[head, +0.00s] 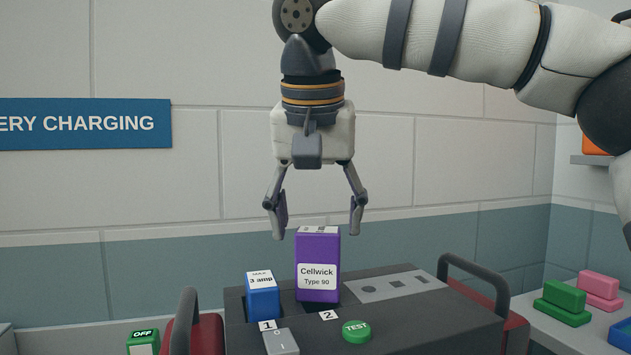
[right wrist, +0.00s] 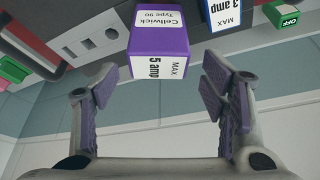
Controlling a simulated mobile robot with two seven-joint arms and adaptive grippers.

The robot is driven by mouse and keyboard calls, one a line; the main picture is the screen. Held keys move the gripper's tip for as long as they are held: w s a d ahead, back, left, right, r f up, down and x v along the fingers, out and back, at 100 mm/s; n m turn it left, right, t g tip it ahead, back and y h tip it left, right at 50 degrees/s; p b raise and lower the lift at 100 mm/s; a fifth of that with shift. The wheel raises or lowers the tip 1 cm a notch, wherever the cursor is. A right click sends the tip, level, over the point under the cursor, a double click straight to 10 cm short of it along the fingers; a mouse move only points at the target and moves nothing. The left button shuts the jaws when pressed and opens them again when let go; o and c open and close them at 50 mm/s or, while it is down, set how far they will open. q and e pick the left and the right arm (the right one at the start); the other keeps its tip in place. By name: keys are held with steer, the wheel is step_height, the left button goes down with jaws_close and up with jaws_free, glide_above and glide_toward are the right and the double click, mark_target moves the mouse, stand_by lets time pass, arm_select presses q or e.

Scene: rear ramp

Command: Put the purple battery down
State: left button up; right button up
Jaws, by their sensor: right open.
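The purple battery (head: 318,262), labelled "Cellwick Type 90", stands upright in the bay marked 2 of the dark charger (head: 402,318). In the right wrist view the purple battery (right wrist: 159,52) shows its top, marked "MAX 5 amp". My right gripper (head: 316,222) is open above the battery, pointing down, with a finger to each side and apart from it. In the right wrist view its fingers (right wrist: 160,85) are spread with nothing between them. My left gripper is not in view.
A blue battery (head: 262,299) marked "3 amp" stands close by in bay 1. A switch (head: 281,341) and a green TEST button (head: 356,331) are at the charger's front. A grey handle (head: 474,275) rises at right. Green blocks (head: 563,297) lie on the right-hand surface.

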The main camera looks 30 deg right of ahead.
steer(key=v, duration=1.1)
steer(key=shift+r, duration=0.3)
steer(key=shift+s, duration=0.15)
